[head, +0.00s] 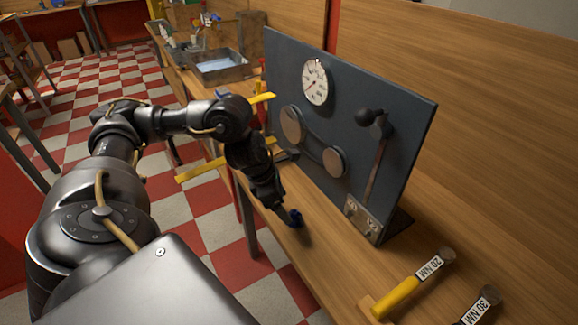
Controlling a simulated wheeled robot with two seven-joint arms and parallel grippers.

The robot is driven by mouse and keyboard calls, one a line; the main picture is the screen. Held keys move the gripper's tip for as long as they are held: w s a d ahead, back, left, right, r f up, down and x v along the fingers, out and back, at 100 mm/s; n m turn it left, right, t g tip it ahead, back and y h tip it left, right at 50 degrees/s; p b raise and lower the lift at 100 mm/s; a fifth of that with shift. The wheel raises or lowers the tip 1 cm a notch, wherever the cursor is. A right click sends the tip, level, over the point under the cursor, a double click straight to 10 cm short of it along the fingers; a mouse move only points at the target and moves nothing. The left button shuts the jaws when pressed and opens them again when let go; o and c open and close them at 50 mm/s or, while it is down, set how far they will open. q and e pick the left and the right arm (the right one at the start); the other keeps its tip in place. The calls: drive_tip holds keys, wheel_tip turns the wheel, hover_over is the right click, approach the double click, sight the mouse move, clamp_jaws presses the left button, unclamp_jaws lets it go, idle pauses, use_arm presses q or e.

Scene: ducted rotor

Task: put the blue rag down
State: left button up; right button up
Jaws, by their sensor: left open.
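My left gripper (287,210) points down over the front edge of the wooden bench (330,270), in front of the dark panel. Its jaws are open, though the fingers are small and dark here. No spread-out blue rag is plainly visible. My right gripper is not in view.
A dark upright panel (345,115) carries a gauge (315,82), two round discs and a lever (376,165). Two labelled tools, 20 NM (412,284) and 30 NM (480,306), lie at the front right. A metal tray (222,68) stands farther back. Bare bench lies before the panel.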

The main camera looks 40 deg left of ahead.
use_arm(q)
drive_tip(key=v, duration=0.5)
drive_tip(key=shift+s+r, duration=0.15)
drive_tip(key=shift+r, duration=0.15)
